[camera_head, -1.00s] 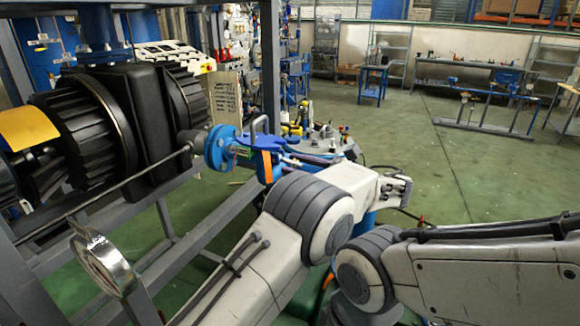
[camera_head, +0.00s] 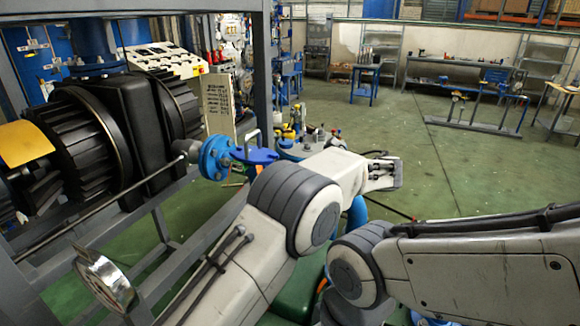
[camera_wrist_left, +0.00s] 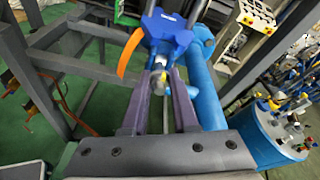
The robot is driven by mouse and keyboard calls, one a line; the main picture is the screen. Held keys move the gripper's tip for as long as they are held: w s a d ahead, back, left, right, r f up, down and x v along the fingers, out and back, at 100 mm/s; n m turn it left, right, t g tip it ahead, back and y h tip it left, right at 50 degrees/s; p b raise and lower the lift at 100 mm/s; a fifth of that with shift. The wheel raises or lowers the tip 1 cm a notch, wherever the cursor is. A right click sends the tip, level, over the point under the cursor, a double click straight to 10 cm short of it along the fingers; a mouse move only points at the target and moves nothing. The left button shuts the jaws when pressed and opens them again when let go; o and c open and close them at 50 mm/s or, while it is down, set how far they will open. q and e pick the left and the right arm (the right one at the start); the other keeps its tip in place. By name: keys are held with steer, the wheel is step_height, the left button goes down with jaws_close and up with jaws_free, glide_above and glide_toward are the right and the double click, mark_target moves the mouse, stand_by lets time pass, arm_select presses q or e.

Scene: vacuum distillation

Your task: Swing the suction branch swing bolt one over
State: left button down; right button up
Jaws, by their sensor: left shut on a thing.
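The suction branch flange (camera_head: 215,158) is blue and ends the pipe at the left of the head view. A blue plate (camera_head: 256,155) with a grey handle sits beside it. In the left wrist view, a blue fitting (camera_wrist_left: 168,36) with an orange strip lies just beyond my left gripper (camera_wrist_left: 160,86). A small silvery bolt-like piece (camera_wrist_left: 158,80) is between the fingertips, which are shut on it. I take it for swing bolt one; its exact tilt is unclear. In the head view my left arm hides that gripper. My right gripper is out of view.
A black ribbed machine (camera_head: 135,135) and grey frame stand at left, with a round gauge (camera_head: 104,280) low down. A blue drum (camera_wrist_left: 280,140) with tools on top is beside the left gripper. Open green floor (camera_head: 450,170) lies beyond, with benches at the back.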

arm_select(q)
steer(key=r+h+p, duration=0.1)
steer(key=g+h+p, duration=0.1)
steer(key=p, duration=0.1)
steer(key=shift+a+r+h+p, duration=0.15)
steer(key=shift+r+h+p, duration=0.15)
steer(key=shift+r, duration=0.1)
steer(key=shift+w+a+g+h+p, duration=0.1)
steer(key=shift+g+h+p, duration=0.2)
steer(key=shift+h+p, duration=0.35)
steer(key=c, duration=0.9)
jaws_free()
steer(key=shift+c, duration=0.2)
